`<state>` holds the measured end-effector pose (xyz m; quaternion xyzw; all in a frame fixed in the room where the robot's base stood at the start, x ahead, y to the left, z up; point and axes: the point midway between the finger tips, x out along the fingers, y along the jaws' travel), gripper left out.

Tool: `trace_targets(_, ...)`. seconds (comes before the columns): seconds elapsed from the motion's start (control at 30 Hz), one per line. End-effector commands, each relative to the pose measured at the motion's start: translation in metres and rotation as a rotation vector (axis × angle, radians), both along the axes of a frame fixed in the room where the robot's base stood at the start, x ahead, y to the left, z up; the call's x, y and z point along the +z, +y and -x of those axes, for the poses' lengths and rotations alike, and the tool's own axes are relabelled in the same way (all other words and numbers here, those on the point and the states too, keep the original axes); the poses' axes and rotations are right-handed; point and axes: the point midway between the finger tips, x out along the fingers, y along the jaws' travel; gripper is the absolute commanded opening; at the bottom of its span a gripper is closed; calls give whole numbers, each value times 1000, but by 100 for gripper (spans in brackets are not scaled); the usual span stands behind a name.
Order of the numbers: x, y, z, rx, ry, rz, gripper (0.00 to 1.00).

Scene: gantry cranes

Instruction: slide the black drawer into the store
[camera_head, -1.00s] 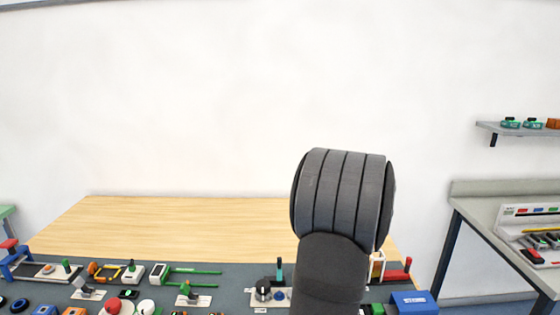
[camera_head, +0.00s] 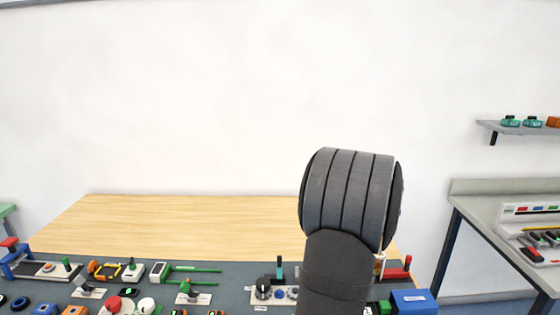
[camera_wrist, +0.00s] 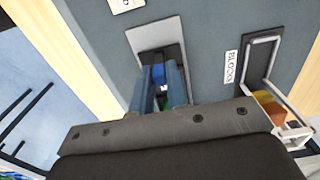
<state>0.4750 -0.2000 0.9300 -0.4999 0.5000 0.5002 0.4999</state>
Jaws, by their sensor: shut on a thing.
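In the wrist view, my gripper (camera_wrist: 166,72) has its two blue-grey fingers close together on a small dark part. This seems to be the black drawer (camera_wrist: 174,51), which shows as a black shape just beyond the fingertips, over a light grey plate (camera_wrist: 150,36). A bit of bright blue shows between the fingers. The fingers hide most of the drawer, and I cannot make out the store's opening or how far in the drawer is. In the head view, my arm hides the gripper and the drawer.
A blue box (camera_head: 413,301) and red bar (camera_head: 396,273) lie right of my arm. Several small fixtures fill the mat's left.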

Motion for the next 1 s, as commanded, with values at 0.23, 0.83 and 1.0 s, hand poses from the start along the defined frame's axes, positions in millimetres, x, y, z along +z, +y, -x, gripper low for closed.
trace_targets(0.23,1,-13,-1,-1,-2,1,2)
trace_targets(0.83,1,-43,-1,-1,-4,2,2)
trace_targets(1.0,1,-52,-1,-1,-4,2,2)
